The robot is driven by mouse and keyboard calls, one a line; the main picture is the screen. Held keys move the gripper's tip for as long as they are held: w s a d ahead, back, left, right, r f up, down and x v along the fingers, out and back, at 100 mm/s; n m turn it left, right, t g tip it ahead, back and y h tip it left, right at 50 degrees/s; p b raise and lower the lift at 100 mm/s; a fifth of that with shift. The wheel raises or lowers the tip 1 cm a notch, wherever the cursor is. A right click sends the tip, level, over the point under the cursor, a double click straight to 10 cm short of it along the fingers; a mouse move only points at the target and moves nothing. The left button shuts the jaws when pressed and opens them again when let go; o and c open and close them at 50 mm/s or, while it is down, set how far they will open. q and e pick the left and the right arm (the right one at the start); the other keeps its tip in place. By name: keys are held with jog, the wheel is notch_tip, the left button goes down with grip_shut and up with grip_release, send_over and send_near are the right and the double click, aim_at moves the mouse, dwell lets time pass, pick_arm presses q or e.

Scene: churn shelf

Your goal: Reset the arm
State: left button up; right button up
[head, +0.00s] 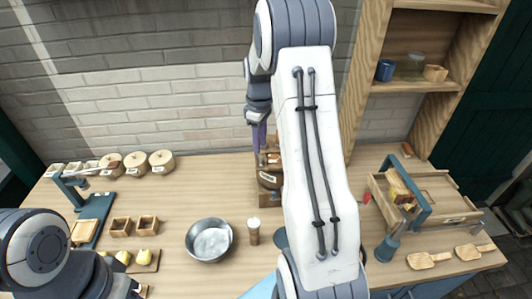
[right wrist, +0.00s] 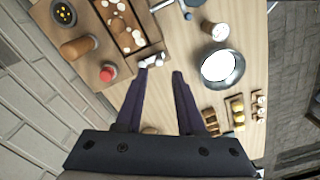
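My right arm is raised and reaches up through the middle of the head view. Its gripper (head: 262,137) points down in front of the brick wall, above the back edge of the table and the wooden box there. In the right wrist view the two purple fingers of this gripper (right wrist: 159,74) are apart with nothing between them. Part of my left arm shows at the lower left of the head view; its fingers are not visible.
The wooden table (head: 185,185) holds a metal bowl (head: 210,240), a wooden box (head: 268,190) partly hidden by my right arm, a wooden press (head: 425,195), round boxes (head: 161,161) and paddles (head: 428,260). A wooden shelf (head: 415,85) stands behind at the right.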

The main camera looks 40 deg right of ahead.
dwell(0.3)
jog(key=s+a+n+b, duration=0.1)
jog(key=s+a+b, duration=0.25)
jog(key=a, duration=0.95)
jog(key=s+a+b, duration=0.2)
jog(key=s+a, duration=0.3)
jog(key=a, duration=0.7)
jog(key=s+a+f+b, duration=0.2)
jog(key=s+a, duration=0.2)
jog(key=s, duration=0.5)
jog(key=s+a+f+y+b, duration=0.1)
jog(key=s+a, duration=0.3)
jog(key=s, duration=0.5)
jog(key=shift+s+f+b, duration=0.2)
jog(key=shift+f+b, duration=0.3)
jog(key=shift+b, duration=0.05)
